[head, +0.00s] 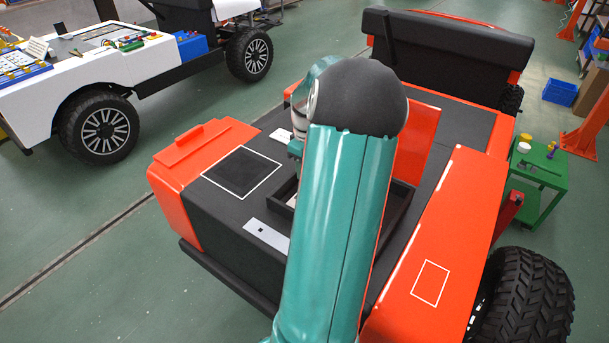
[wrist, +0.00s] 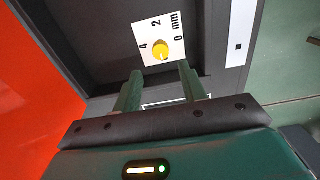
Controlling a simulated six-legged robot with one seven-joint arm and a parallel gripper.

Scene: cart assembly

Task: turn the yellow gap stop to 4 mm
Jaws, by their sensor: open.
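The yellow gap stop (wrist: 162,50) is a small round knob on a white plate (wrist: 147,29) marked 0, 2, 4 and mm, in the wrist view. The 4 is to the knob's upper left, the 2 above and the 0 to its right. A small pale mark shows low on the knob; I cannot tell the exact setting. My gripper (wrist: 160,74) is open. Its two green fingers stand apart just below the knob in the picture, with nothing between them; contact is not visible.
The orange and black cart has a dark tray (head: 283,193) partly behind my arm and a grey strip (head: 266,235) nearby. An orange panel is at left in the wrist view (wrist: 40,90). A green trolley (head: 538,170) stands right, and a white cart (head: 100,80) at back left.

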